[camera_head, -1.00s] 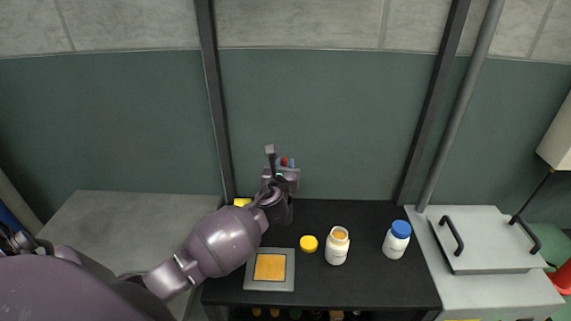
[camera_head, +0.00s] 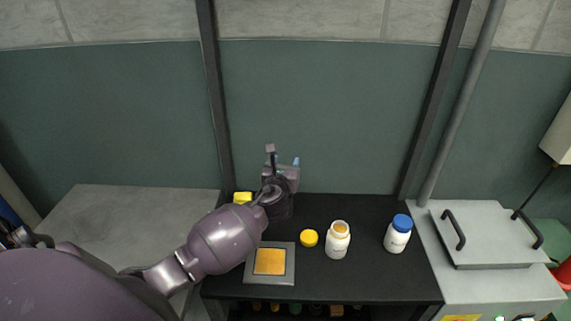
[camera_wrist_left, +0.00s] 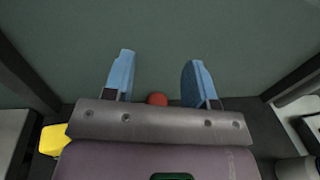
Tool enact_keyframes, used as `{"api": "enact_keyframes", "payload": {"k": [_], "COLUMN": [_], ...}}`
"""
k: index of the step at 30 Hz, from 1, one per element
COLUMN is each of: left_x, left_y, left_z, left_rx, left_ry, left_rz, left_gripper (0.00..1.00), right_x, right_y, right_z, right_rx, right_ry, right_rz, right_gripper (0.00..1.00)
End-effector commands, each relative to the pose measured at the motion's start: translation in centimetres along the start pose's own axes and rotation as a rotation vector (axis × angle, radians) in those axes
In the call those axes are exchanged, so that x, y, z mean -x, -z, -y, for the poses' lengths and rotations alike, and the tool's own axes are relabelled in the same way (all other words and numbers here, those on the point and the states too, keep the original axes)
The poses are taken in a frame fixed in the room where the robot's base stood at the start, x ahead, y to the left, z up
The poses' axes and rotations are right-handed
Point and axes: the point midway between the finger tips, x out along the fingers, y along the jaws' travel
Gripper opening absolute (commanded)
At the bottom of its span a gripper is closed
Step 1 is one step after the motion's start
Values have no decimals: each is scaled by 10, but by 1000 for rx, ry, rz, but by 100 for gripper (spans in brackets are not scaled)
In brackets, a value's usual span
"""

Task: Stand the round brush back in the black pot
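My left gripper (camera_head: 287,161) is above the back left part of the black table (camera_head: 355,282), with its hand hiding what is behind and below it. In the left wrist view its two blue fingers (camera_wrist_left: 160,82) stand wide apart with nothing clamped between them. A small red rounded thing (camera_wrist_left: 157,99) shows low between the fingers, partly hidden by the gripper body; I cannot tell whether it belongs to the brush. I cannot make out the round brush or the black pot in either view. My right gripper is not in view.
A grey tray with an orange pad (camera_head: 270,261), a yellow lid (camera_head: 309,238), an open white jar (camera_head: 337,243) and a blue-capped white bottle (camera_head: 397,236) stand on the table. A yellow object (camera_head: 242,198) is left of my gripper. A handled white panel (camera_head: 487,240) lies right.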

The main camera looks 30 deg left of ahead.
Motion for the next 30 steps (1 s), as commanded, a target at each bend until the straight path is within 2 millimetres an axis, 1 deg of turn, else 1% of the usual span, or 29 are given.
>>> {"api": "enact_keyframes", "payload": {"k": [6, 10, 14, 21, 24, 27, 30], "left_x": [1, 11, 30, 75, 89, 99, 105], "left_y": [0, 0, 0, 1, 0, 0, 0], "left_z": [0, 0, 0, 0, 0, 0, 0], "left_rx": [0, 0, 0, 0, 0, 0, 1], "left_ry": [0, 1, 1, 1, 0, 0, 0], "left_rz": [0, -1, -2, -2, -1, -1, -1], "left_gripper": [52, 52, 52, 52, 52, 52, 52], "right_x": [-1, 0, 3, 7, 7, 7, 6], "right_y": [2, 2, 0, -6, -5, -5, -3], "right_z": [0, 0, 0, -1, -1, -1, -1], "right_rx": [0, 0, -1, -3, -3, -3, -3], "right_ry": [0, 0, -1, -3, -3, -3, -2], "right_rz": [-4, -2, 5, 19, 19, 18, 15], "right_gripper": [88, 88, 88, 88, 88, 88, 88]}}
